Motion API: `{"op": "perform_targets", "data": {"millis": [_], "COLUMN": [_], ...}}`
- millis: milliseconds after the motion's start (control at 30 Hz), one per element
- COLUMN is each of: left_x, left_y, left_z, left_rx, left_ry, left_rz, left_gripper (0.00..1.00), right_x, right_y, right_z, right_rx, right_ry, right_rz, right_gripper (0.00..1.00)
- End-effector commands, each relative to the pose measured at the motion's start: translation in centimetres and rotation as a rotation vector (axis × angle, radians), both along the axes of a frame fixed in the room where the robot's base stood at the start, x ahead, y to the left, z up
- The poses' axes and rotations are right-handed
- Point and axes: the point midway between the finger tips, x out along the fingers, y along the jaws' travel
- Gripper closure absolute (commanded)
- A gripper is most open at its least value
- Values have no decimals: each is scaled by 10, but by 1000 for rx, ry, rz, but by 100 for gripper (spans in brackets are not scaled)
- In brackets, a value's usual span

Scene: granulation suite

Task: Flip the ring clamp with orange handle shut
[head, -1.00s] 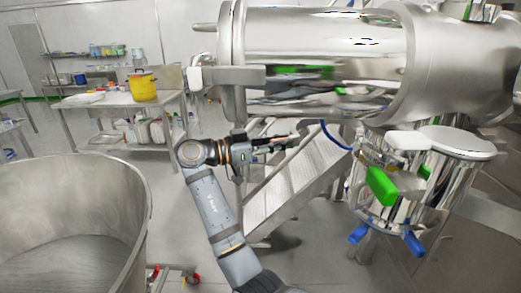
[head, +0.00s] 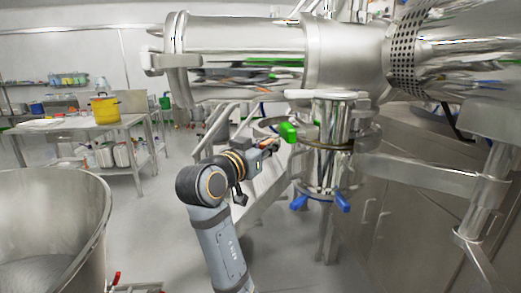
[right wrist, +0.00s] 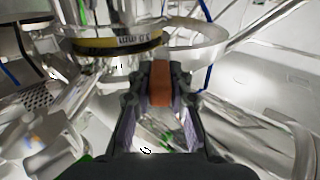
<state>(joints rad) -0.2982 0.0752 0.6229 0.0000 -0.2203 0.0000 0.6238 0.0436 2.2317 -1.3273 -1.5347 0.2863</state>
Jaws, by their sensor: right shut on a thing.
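The ring clamp (right wrist: 200,42) is a metal band at the vessel's lower outlet. In the right wrist view one half swings out from the outlet, so it stands open. Its orange handle (right wrist: 160,88) sits between the two fingers of my right gripper (right wrist: 159,100), which is shut on it. In the head view my right gripper (head: 268,146) is at the left of the outlet, just below a green handle (head: 288,132). The orange handle is hidden there by the gripper or too small to tell. My left gripper is not in view.
A large steel vessel (head: 245,45) lies above the clamp. Blue handles (head: 342,202) stick out below the outlet. Steps with a rail (head: 258,195) stand behind my arm. A steel bin (head: 85,205) is at left, and a table (head: 75,125) with a yellow pot is behind.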

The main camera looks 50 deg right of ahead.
Motion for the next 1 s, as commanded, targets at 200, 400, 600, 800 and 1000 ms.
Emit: {"op": "perform_targets", "data": {"millis": [200,400,600,800,1000], "left_x": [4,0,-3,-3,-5], "left_y": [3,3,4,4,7], "left_z": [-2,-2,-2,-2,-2], "left_rx": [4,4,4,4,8], "left_ry": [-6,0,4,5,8], "left_rz": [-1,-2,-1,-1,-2], "left_gripper": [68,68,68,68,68], "right_x": [-6,-6,-6,-6,-6], "right_y": [-2,-2,-2,-2,-2], "right_z": [0,0,0,0,1], "right_rx": [0,1,2,1,1], "right_ry": [2,2,1,1,1], "right_rz": [21,23,22,22,22], "right_gripper": [100,100,73,58,58]}}
